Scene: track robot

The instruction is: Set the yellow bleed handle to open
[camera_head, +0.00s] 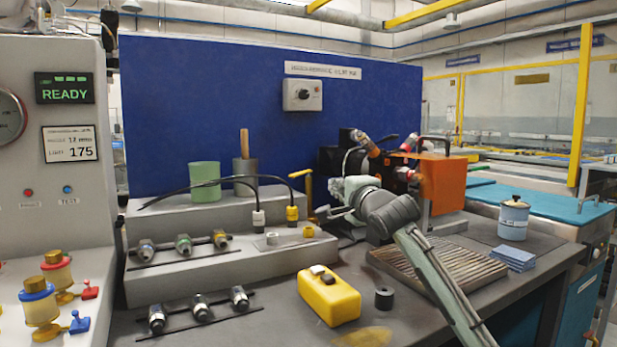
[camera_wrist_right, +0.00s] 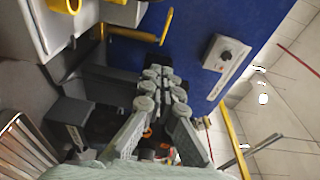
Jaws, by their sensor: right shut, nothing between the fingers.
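The yellow bleed handle (camera_head: 308,184) is a bent yellow bar by the right end of the grey stepped block, in front of the blue panel. In the right wrist view the yellow handle (camera_wrist_right: 140,35) shows as a long bar with a crosswise end piece, just beyond my fingertips. My right gripper (camera_head: 328,213) is shut and empty, to the right of the handle and a little below it in the head view. In the right wrist view the fingers of my right gripper (camera_wrist_right: 167,77) are together, with a visible gap to the handle. My left gripper is not in view.
An orange box (camera_head: 442,185) with hoses stands right of my right wrist. The grey stepped block (camera_head: 215,265) carries connectors and cables. A yellow case (camera_head: 328,298) and a slatted rack (camera_head: 460,265) lie on the bench. A knob box (camera_head: 302,94) is on the blue panel.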

